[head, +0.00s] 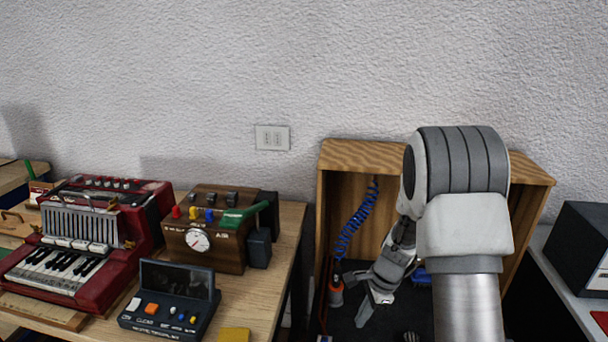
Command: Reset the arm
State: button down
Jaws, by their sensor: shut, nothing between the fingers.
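My arm (463,230) rises at the right of the head view and bends down toward an open-fronted wooden box. My gripper (362,318) points downward in front of the box's inside, near its left part. The gripper is shut and I see nothing held in it. The arm's upper links hide much of the box's right side and part of the wrist.
The wooden box (345,151) holds a blue coiled cord (357,222) and an orange-grey object (336,290). Left, a wooden table (290,228) bears a red accordion (150,215), a wooden control box (217,255) and a black device (168,308). A black box (580,245) stands at right.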

jog(key=s+a+r+n+t, duration=0.1)
jog(key=s+r+n, duration=0.3)
jog(key=r, duration=0.6)
jog(key=s+a+r+n+t, duration=0.15)
jog(key=s+r+n, duration=0.25)
jog(key=r, duration=0.6)
jog(key=s+r+n+t+h, duration=0.1)
jog(key=s+r+n, duration=0.3)
jog(key=s, duration=0.3)
jog(key=s+r+n+t+h, duration=0.2)
jog(key=s+r+n, duration=0.3)
jog(key=s, duration=0.2)
notch_tip(320, 180, up, 14)
jog(key=p, duration=1.4)
jog(key=shift+s+d+f, duration=0.2)
jog(key=shift+s+d, duration=0.25)
jog(key=shift+a, duration=0.15)
